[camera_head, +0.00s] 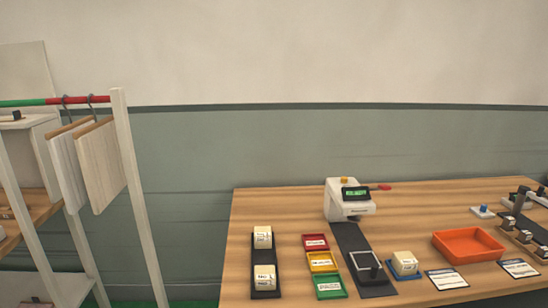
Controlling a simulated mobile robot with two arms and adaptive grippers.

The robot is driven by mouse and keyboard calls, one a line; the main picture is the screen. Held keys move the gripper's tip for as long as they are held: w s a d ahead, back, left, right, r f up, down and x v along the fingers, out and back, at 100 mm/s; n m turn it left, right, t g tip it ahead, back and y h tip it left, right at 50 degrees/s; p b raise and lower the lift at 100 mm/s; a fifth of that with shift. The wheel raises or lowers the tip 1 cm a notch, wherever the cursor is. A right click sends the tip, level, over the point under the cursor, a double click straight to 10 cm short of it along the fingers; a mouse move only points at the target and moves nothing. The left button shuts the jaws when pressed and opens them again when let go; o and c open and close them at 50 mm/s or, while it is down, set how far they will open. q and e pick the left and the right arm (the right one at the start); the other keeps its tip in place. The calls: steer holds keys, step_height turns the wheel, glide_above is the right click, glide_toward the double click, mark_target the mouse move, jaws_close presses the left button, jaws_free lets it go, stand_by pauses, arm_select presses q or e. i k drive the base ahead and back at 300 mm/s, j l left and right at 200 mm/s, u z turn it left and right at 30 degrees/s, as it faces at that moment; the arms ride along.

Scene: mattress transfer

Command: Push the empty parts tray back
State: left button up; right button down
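An orange tray (468,244), shallow and empty, lies on the wooden table (420,212) at the right of the head view. It sits behind two white cards with dark blue edges. Neither of my grippers shows in this view.
A white device (350,200) with a green display stands at the table's back, a dark strip (350,237) running forward from it. Red, yellow and green trays (322,262), a black holder with white blocks (264,250), and a white block on a blue base (405,263) stand left of the orange tray. Dark-and-grey fixtures (520,222) stand right. Bare wood lies behind it.

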mark_target(472, 245)
steer(key=z, duration=1.35)
steer(key=i+z, duration=0.1)
